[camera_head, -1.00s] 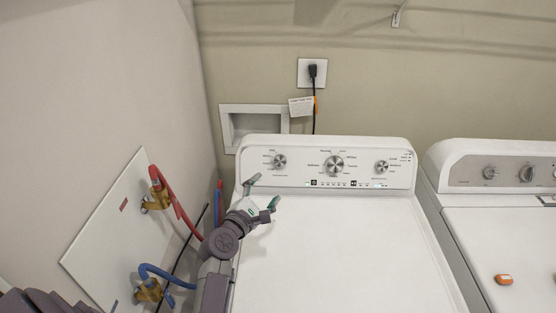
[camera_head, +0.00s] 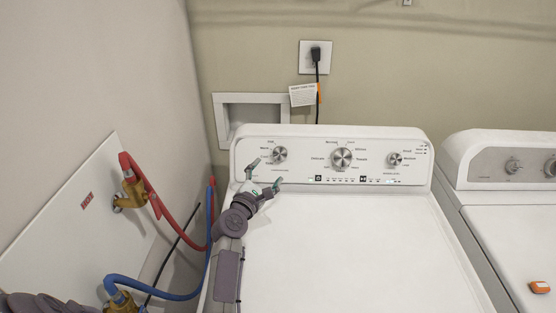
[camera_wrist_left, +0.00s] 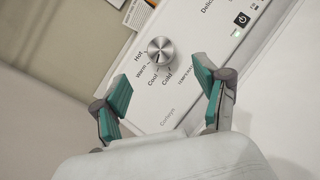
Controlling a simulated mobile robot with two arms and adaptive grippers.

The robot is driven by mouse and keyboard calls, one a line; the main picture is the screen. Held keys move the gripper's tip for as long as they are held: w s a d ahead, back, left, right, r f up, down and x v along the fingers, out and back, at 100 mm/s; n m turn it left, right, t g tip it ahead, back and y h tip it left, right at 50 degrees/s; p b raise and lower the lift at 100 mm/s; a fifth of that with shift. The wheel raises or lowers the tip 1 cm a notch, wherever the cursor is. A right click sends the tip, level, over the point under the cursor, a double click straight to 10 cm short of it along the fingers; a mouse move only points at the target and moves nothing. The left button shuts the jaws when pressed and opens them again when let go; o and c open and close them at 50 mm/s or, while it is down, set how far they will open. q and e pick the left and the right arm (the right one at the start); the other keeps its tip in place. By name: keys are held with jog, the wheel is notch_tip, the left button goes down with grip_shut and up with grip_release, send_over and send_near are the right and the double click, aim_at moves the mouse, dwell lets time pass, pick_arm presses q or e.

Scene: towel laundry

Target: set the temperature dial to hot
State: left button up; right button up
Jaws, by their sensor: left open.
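The temperature dial (camera_head: 279,154) is the round silver knob at the left end of the white washer's control panel. In the left wrist view, the dial (camera_wrist_left: 160,52) has the words Hot, Warm, Cool and Cold printed beside it. A dark mark on its face points toward the printed words, but I cannot tell exactly which one. My left gripper (camera_head: 266,172) is open and empty, just in front of and below the dial. In the left wrist view, its teal-padded fingers (camera_wrist_left: 160,70) are spread wide, with the dial just beyond and between the tips, apart from both. My right gripper is not in view.
The washer (camera_head: 345,240) has a clear, flat lid. Two more knobs, a large one (camera_head: 342,159) and a small one (camera_head: 395,159), sit farther right on the panel. Red (camera_head: 165,212) and blue (camera_head: 175,293) hoses stand at the left. A second machine (camera_head: 500,225) carries an orange object (camera_head: 540,287).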

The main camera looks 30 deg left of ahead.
aim_at(279, 155)
pick_arm(q)
jog(key=w+b, duration=0.1)
jog(key=w, duration=0.1)
jog(key=w+b, duration=0.1)
jog(key=w, duration=0.2)
jog(key=w+a+b, duration=0.1)
jog(key=w, duration=0.2)
jog(key=shift+f, duration=0.25)
jog(key=shift+w+r, duration=0.15)
jog(key=shift+w, duration=0.45)
jog(key=c, duration=1.2)
jog(key=shift+o, duration=0.2)
